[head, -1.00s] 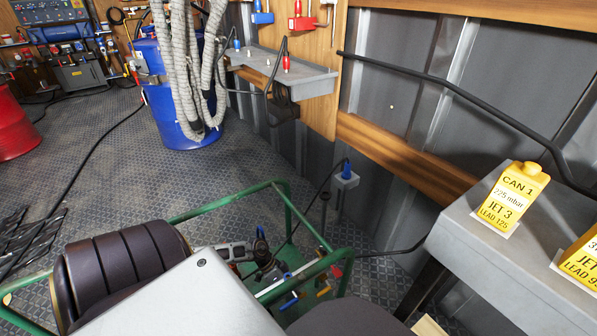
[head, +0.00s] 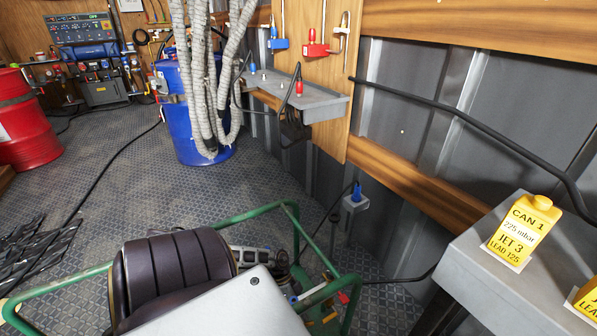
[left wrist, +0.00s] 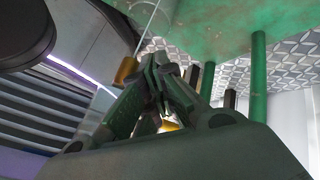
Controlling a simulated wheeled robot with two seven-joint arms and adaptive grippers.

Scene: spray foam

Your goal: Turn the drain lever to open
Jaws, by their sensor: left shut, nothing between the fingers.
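My left gripper (head: 266,262) is partly hidden behind my own arm in the head view, inside a green tube frame (head: 210,226). In the left wrist view its fingers (left wrist: 163,68) are closed together with nothing between them. They point at the underside of a green plate (left wrist: 215,25). A brass-coloured cylinder (left wrist: 126,71) on a thin rod is just left of the fingertips. In the head view a red handle (head: 343,297) and a yellow handle (head: 329,319) show low in the frame. I cannot tell which part is the drain lever. My right gripper is not in view.
A grey table (head: 480,262) with a yellow can (head: 521,232) stands at the right. A blue drum (head: 190,140) with grey hoses and a red drum (head: 25,130) stand behind. A green post (left wrist: 258,78) rises right of the fingers.

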